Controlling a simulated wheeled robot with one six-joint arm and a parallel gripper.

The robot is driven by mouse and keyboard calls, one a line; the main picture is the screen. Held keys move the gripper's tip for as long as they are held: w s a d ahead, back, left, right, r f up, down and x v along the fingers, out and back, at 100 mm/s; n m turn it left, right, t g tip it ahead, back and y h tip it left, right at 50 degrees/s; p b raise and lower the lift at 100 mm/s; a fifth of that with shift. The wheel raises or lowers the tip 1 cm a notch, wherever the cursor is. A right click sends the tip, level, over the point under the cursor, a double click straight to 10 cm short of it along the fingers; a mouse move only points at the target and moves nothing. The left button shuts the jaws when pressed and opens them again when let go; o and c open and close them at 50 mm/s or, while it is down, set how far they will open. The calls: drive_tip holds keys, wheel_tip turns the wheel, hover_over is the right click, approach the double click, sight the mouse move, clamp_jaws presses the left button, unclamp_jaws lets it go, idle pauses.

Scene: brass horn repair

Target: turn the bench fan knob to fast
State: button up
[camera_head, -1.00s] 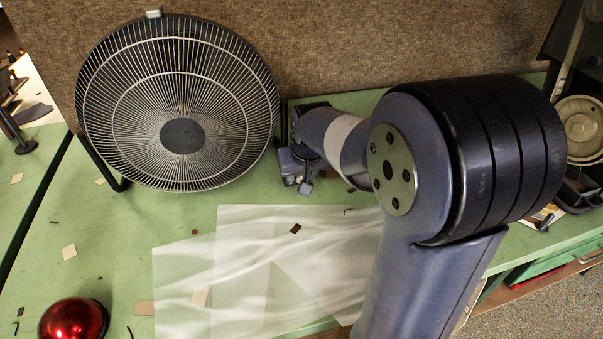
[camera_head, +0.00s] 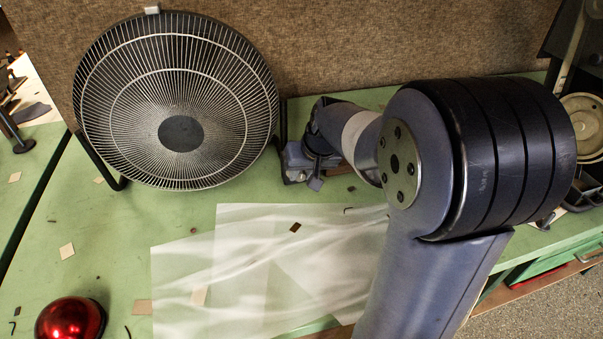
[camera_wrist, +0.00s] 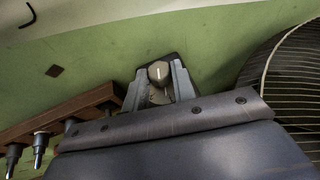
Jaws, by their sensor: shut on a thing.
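The bench fan (camera_head: 182,133), with a round dark wire guard, stands at the back left of the green bench. In the wrist view part of its guard (camera_wrist: 296,75) shows at the right edge. The knob (camera_wrist: 158,71) is small and greyish with a pale pointer line, on a dark base. My gripper (camera_wrist: 160,76) is shut on the knob, one finger on each side. In the head view my gripper (camera_head: 302,168) is just right of the fan, low over the bench. The knob is hidden there, and no speed marks are readable.
A wooden rack (camera_wrist: 75,113) with metal tools is close to the left of my gripper in the wrist view. Translucent sheets (camera_head: 255,265) lie on the bench in front. A red dome (camera_head: 70,320) sits at the front left. A fabric panel (camera_head: 340,45) stands behind.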

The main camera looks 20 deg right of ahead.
drive_tip(key=y+b, duration=0.3)
drive_tip(key=d+f+m+y+b, duration=0.1)
drive_tip(key=y+b, duration=0.1)
drive_tip(key=shift+d+m+t+y+b, duration=0.1)
drive_tip(key=shift+m+t+y+b, duration=0.15)
drive_tip(key=shift+y+b, duration=0.75)
drive_tip(key=shift+d+m+t+y+b, duration=0.15)
drive_tip(key=shift+m+y+b, duration=0.2)
drive_tip(key=shift+y+b, duration=0.65)
drive_tip(key=o, duration=1)
drive_tip(key=p+v, duration=0.1)
drive_tip(key=v, duration=0.9)
drive_tip(key=shift+s+d, duration=0.15)
drive_tip(key=shift+d, duration=0.25)
